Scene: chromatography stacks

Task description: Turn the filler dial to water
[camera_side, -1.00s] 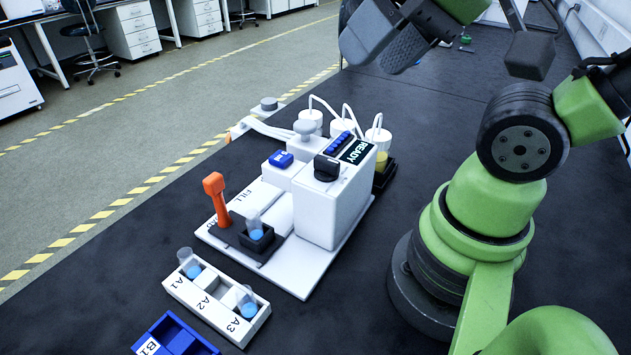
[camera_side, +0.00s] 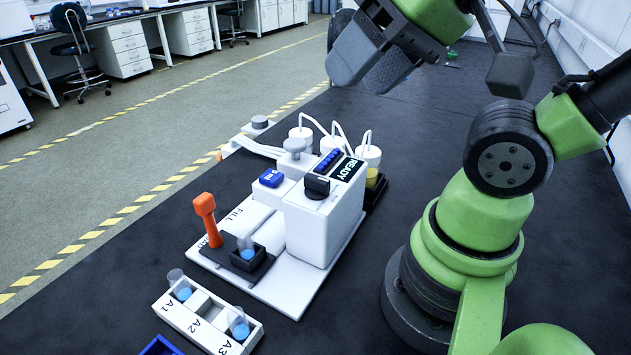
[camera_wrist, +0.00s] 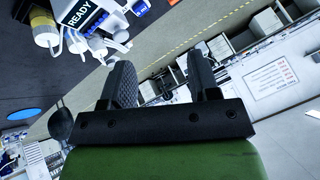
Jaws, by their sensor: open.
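The filler (camera_side: 322,222) is a white box on a white base plate, with a black dial (camera_side: 317,186) on its top and a display reading READY (camera_side: 349,169). Which setting the dial points to is too small to tell. My gripper (camera_side: 362,65) is above and behind the filler, well apart from the dial. In the wrist view my gripper (camera_wrist: 163,82) has its two fingers spread with nothing between them. The filler's READY end (camera_wrist: 88,14) shows at the upper left there; the dial does not clearly show.
A blue button (camera_side: 271,178) and an orange lever (camera_side: 206,218) stand left of the dial. A small vial sits in a black holder (camera_side: 247,262). A white rack (camera_side: 208,320) with two vials is in front. Tubed bottles (camera_side: 368,155) stand behind.

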